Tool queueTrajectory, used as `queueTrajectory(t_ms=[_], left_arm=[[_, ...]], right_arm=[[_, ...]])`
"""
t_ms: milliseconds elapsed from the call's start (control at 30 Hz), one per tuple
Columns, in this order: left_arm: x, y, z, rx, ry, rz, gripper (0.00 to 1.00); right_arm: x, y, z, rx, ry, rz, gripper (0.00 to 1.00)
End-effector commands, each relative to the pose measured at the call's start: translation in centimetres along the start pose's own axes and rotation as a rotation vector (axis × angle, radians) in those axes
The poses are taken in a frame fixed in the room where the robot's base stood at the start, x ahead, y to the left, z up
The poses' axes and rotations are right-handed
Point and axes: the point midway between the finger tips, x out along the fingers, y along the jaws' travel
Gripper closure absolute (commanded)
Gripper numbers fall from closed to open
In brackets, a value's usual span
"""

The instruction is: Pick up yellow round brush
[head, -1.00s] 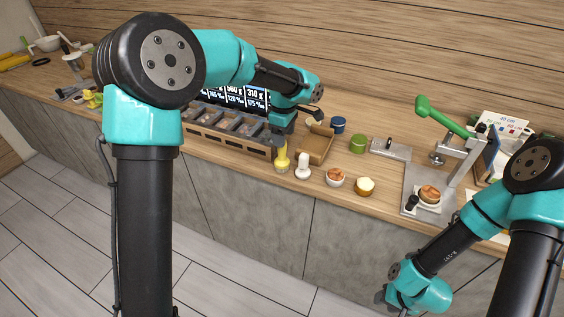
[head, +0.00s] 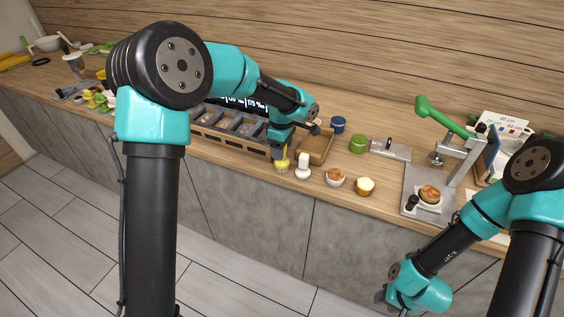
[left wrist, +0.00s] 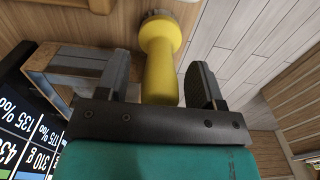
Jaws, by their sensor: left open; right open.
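The yellow round brush (head: 282,166) stands upright near the counter's front edge, left of a white brush-like item. My left gripper (head: 281,149) is open right above it and hides its upper part in the head view. In the left wrist view the brush (left wrist: 161,55) is yellow with a dark end, and its handle lies between the two spread fingers (left wrist: 166,88). The handle is nearer the right finger, with a gap on the left; contact cannot be made out. My right gripper (head: 391,304) is open, low in front of the counter, its fingertips barely visible.
The white item (head: 303,167) stands close on the right. A brown box (head: 316,146) is behind it, and a compartment tray (head: 210,139) with a display is to the left. Cups (head: 335,178) and a green-handled press (head: 440,117) stand further right.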

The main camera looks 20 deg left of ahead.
Motion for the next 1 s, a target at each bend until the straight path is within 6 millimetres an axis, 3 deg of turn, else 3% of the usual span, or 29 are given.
queueTrajectory(t_ms=[67,633,1000], left_arm=[[-0.01,0.0,0.0,0.0,0.0,0.0,0.39],[-0.02,0.0,0.0,0.0,0.0,0.0,0.93],[-0.43,0.02,0.0,0.0,0.0,0.001,0.93]], right_arm=[[0.0,0.0,0.0,0.0,0.0,0.0,0.57],[0.0,0.0,0.0,0.0,0.0,0.0,0.57],[0.0,0.0,0.0,0.0,0.0,0.0,0.57]])
